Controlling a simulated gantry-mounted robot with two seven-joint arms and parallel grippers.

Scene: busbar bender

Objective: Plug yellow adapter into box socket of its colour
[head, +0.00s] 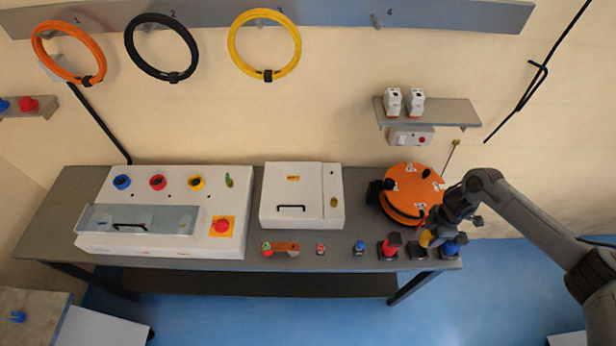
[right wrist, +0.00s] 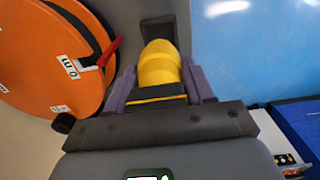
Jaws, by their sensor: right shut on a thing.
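The yellow adapter (head: 425,239) is near the right front of the table, over or in a black stand (head: 417,252). My right gripper (head: 434,236) is shut on it. In the right wrist view the yellow adapter (right wrist: 160,68) sits between the two purple fingers (right wrist: 160,88). I cannot tell whether its far end is still inside the dark stand (right wrist: 158,31). The white box (head: 150,215) on the left of the table has a yellow socket (head: 196,183) on its top, right of a red and a blue socket. My left gripper is not in view.
A red adapter (head: 389,246) stands left of the gripper, a blue one (head: 452,246) right of it. An orange reel (head: 412,190) lies close behind. A second white box (head: 301,196) stands mid-table. Small parts line the front edge. A shelf (head: 427,113) hangs above the reel.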

